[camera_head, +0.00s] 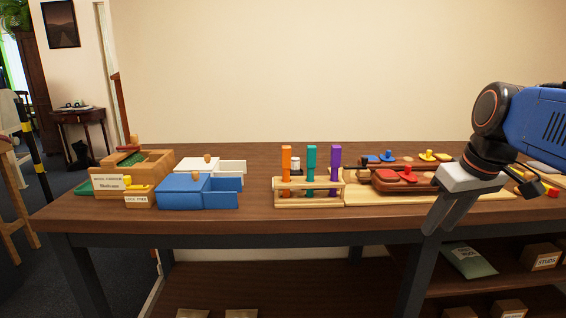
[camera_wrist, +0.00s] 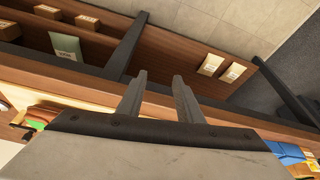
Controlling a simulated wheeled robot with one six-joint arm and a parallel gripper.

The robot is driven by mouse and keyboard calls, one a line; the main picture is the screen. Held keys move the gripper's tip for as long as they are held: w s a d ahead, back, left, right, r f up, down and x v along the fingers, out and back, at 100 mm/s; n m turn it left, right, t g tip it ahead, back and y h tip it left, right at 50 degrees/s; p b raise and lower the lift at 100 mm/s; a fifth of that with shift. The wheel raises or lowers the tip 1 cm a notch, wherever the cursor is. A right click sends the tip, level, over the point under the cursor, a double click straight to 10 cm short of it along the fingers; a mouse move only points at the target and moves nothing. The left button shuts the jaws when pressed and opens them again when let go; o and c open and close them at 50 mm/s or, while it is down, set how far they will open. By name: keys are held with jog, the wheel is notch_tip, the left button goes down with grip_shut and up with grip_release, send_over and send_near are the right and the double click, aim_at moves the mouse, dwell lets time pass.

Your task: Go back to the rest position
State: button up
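My gripper (camera_head: 440,216) hangs in front of the right part of the workbench, pointing down past its front edge. In the wrist view my gripper (camera_wrist: 160,82) shows two fingers apart with nothing between them, so it is open and empty. The dark wooden workbench (camera_head: 256,222) runs across the head view. My blue arm reaches in from the right and partly hides the bench's right end.
On the bench are a wooden box (camera_head: 152,163), a blue box (camera_head: 184,193), a white box (camera_head: 222,167), a rack (camera_head: 310,194) of coloured handles and a board with red pieces (camera_head: 400,183). The lower shelf (camera_head: 300,290) holds several cartons and a bag (camera_head: 469,262).

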jog(key=s+a+f+m, duration=0.1)
jog(key=s+a+f, duration=0.1)
jog(key=s+f, duration=0.4)
jog(key=s+a+f+m+t, duration=0.1)
jog(key=s+a+f, duration=0.1)
jog(key=s+f, duration=0.4)
notch_tip(320, 180, down, 4)
jog(key=shift+f+h, duration=0.2)
jog(key=shift+h, duration=0.2)
